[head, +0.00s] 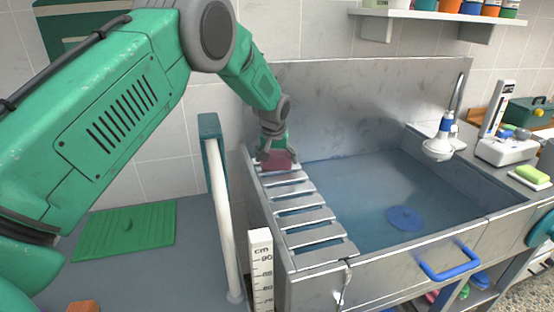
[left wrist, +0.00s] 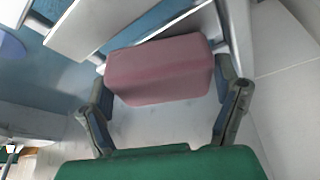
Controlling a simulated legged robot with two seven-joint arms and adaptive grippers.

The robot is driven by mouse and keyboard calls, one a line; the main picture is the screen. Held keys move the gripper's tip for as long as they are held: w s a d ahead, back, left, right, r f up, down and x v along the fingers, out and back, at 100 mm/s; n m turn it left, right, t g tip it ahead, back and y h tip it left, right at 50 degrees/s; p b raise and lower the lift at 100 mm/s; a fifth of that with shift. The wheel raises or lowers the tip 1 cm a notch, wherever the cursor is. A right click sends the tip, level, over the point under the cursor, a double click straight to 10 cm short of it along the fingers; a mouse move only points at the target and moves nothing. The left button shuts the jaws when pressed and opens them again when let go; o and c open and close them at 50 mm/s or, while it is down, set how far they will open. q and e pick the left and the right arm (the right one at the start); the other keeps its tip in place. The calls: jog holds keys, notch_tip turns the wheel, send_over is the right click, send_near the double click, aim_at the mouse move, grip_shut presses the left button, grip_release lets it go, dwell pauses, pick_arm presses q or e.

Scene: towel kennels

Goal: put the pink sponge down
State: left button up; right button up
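The pink sponge (left wrist: 160,70) is a dull pink block between the two fingers of my left gripper (left wrist: 162,85) in the left wrist view. The fingers are at its two ends and appear to press on it. In the head view the left gripper (head: 277,150) points down at the far end of the slatted metal rack (head: 306,215), with the sponge (head: 279,160) under it. The sponge is right over the far slats; I cannot tell if it touches them. My right gripper is in neither view.
The steel sink basin (head: 370,190) lies right of the rack, with a blue drain disc (head: 405,217). A steel back wall (head: 350,105) rises behind. A white post (head: 222,215) and a centimetre scale (head: 260,270) stand left of the rack. The near slats are bare.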

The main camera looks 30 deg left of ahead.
pick_arm(q)
jog(key=shift+o, duration=1.2)
jog(key=shift+s+a+f, duration=0.1)
jog(key=shift+f, duration=0.1)
jog(key=shift+d+r, duration=0.2)
jog(key=shift+d, duration=0.3)
jog(key=shift+d+r, duration=0.2)
jog(key=shift+r, duration=0.15)
jog(key=v, duration=1.1)
jog(key=shift+p, duration=0.4)
jog(key=shift+a+r, duration=0.1)
jog(key=shift+a, duration=0.2)
